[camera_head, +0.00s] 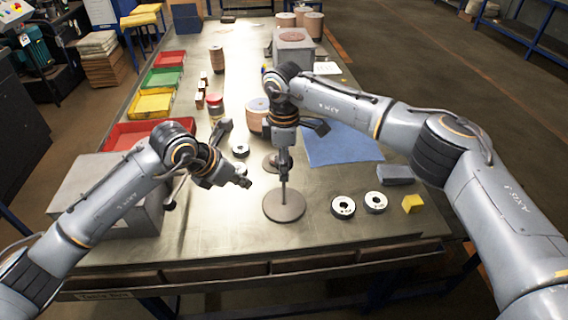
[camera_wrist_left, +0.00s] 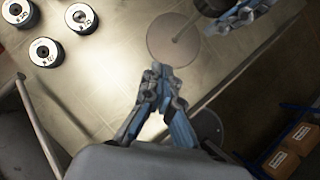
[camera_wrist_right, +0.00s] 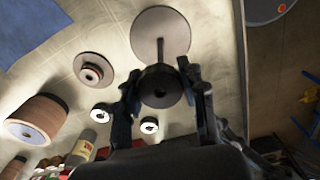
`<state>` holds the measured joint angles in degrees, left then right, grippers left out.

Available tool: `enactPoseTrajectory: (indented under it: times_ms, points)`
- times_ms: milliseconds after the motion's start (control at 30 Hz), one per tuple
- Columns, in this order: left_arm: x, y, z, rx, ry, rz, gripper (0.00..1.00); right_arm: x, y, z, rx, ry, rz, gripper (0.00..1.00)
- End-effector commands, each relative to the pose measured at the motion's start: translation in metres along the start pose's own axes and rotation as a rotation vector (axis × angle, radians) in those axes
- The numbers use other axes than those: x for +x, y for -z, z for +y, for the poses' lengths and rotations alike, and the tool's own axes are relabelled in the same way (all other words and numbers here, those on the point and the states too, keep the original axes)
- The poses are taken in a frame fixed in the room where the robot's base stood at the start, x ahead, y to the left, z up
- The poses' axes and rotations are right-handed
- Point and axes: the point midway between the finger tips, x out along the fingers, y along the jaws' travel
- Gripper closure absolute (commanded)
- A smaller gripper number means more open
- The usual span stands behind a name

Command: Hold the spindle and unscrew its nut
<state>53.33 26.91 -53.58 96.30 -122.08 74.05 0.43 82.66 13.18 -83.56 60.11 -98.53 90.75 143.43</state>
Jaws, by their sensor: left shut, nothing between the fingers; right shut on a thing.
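The spindle is a thin upright rod on a round grey base (camera_head: 284,206), near the table's front middle. The base also shows in the left wrist view (camera_wrist_left: 170,42) and the right wrist view (camera_wrist_right: 160,25). My right gripper (camera_head: 284,165) is above the base, at the rod's top. It is shut on a dark round piece (camera_wrist_right: 160,88) that looks like the nut; the rod lines up with it. I cannot tell whether the nut is still threaded. My left gripper (camera_head: 245,183) is shut and empty, left of the rod and apart from it; its fingertips meet in the left wrist view (camera_wrist_left: 156,72).
A blue mat (camera_head: 340,145) and a grey block (camera_head: 397,174) lie behind. A red bin (camera_head: 120,137) and a grey box (camera_head: 95,195) stand left. A red-capped jar (camera_head: 215,107) stands further back.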

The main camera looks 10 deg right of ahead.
Motion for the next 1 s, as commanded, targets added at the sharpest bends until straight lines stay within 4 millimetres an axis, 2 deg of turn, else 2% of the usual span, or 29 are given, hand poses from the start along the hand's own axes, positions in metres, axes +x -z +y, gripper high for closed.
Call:
enactPoseTrajectory:
  times_ms: [633, 1000]
  points:
    - [-0.015, -0.01, 0.0, 0.0, 0.0, 0.0, 1.0, -0.033, 0.0, 0.0, 0.0, 0.0, 0.001, 0.84]
    - [-0.015, -0.01, 0.0, 0.0, 0.0, 0.0, 1.0, -0.035, 0.0, 0.0, 0.0, 0.0, 0.0, 0.84]
